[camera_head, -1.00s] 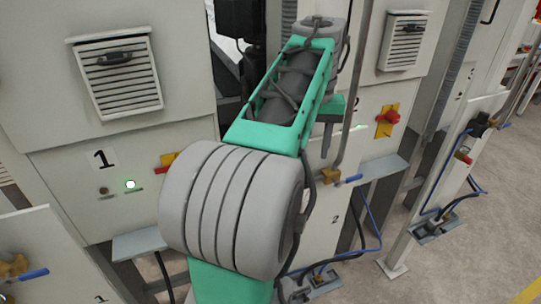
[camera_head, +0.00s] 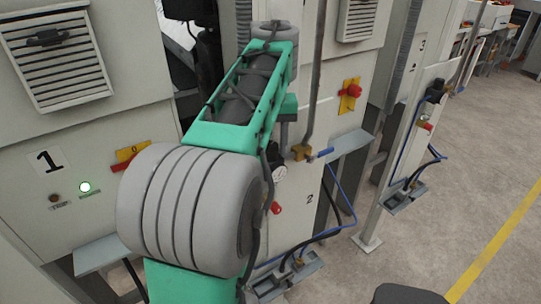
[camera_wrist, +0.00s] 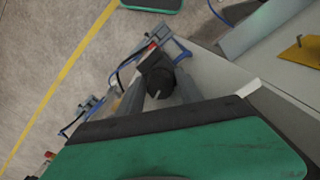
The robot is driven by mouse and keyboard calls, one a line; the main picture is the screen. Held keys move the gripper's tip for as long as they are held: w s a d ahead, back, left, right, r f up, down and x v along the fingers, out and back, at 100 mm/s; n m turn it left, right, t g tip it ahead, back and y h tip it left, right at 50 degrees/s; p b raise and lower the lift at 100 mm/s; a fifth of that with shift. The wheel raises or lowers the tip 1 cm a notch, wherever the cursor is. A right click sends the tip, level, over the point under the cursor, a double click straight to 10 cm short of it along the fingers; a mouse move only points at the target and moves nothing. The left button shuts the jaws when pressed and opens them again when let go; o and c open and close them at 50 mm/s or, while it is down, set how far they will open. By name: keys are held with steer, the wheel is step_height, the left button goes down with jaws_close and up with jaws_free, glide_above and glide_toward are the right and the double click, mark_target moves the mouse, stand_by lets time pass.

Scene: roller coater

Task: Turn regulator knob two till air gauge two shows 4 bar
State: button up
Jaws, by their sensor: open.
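In the head view, a small white round gauge (camera_head: 279,172) sits on the panel marked 2, just right of my arm. Its needle is too small to read. In the wrist view, a dark round knob (camera_wrist: 160,82) with a pale mark on top shows between the two grey fingers. I take it for regulator knob two, but its label is not visible. My gripper (camera_wrist: 159,96) is open, with its fingers either side of the knob in the picture; whether they touch it I cannot tell.
A brass valve with a blue handle (camera_head: 321,153) and pipe stands close right of the gauge. A red knob (camera_head: 275,208) is below it. A grey shelf (camera_head: 340,146) juts out at right, under a red button on yellow (camera_head: 349,92). Floor at far right is open.

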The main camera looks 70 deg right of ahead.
jaws_close()
stand_by(0.5)
steer(key=n, duration=0.4)
steer(key=shift+s, duration=0.1)
steer(key=shift+d+n, duration=0.1)
steer(key=shift+n, duration=2.3)
